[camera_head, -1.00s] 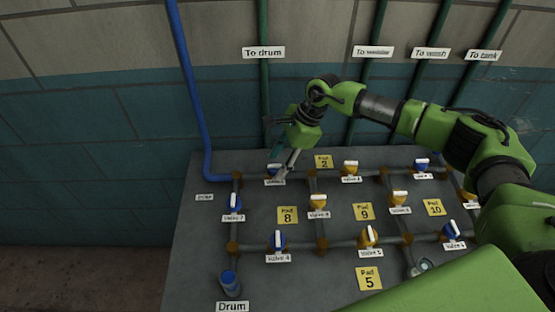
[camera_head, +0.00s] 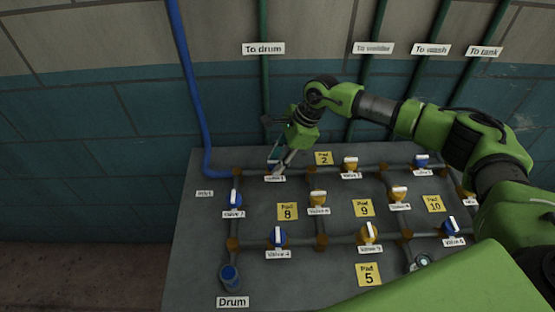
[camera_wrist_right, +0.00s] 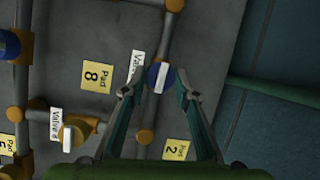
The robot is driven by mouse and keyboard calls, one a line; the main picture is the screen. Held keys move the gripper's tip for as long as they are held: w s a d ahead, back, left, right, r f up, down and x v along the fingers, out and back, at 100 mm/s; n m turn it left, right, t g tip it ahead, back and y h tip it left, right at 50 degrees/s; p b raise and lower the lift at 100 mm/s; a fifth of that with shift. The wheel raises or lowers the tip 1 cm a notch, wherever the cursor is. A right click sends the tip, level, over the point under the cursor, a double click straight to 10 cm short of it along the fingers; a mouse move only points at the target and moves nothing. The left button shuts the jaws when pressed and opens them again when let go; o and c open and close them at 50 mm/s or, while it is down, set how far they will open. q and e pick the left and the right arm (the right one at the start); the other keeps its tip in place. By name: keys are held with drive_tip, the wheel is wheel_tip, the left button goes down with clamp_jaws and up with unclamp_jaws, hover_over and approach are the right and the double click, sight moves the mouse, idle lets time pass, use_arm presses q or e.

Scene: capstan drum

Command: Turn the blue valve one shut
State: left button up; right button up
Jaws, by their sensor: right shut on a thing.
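Blue valve one (camera_head: 272,170) sits on the top pipe at the panel's upper left, partly covered by my right gripper (camera_head: 277,170). In the right wrist view, the blue valve (camera_wrist_right: 152,80) has a white handle bar (camera_wrist_right: 160,78) lying roughly along its pipe. The exact contact is hard to make out. The valve's label is partly hidden in the head view. My left gripper is not in view.
Other blue and yellow valves share the pipe grid, including Valve 7 (camera_head: 234,201) and Valve 4 (camera_head: 278,237). A blue pipe (camera_head: 190,90) rises at the left, and a green pipe (camera_head: 264,100) behind the gripper. A blue drum outlet (camera_head: 230,275) stands at lower left.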

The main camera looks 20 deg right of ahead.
drive_tip(key=m, duration=0.1)
drive_tip(key=m+t+b, duration=0.1)
drive_tip(key=m, duration=0.1)
drive_tip(key=shift+s+a+f+m+h, duration=0.1)
drive_tip(key=shift+f+m+h, duration=0.05)
drive_tip(key=shift+m+h, duration=0.15)
drive_tip(key=m+t+b, duration=0.1)
drive_tip(key=m+b, duration=0.1)
drive_tip(key=shift+a+m+h, duration=0.1)
drive_tip(key=shift+m+h, duration=0.2)
drive_tip(key=shift+h, duration=0.1)
drive_tip(key=m+h+b, duration=0.1)
drive_tip(key=m+b, duration=0.3)
drive_tip(key=b, duration=0.1)
drive_tip(key=m+t+h+b, duration=0.1)
drive_tip(key=m+b, duration=0.1)
drive_tip(key=m, duration=0.1)
drive_tip(key=shift+s+a+h+b, duration=0.1)
drive_tip(key=shift+a+h+b, duration=0.15)
drive_tip(key=shift+h+b, duration=0.05)
drive_tip(key=shift+a+m+h+b, duration=0.1)
drive_tip(key=shift+m+h+b, duration=0.7)
drive_tip(key=shift+m+b, duration=1.1)
drive_tip(key=shift+m, duration=0.3)
drive_tip(key=shift+r, duration=0.2)
drive_tip(key=o, duration=1.1)
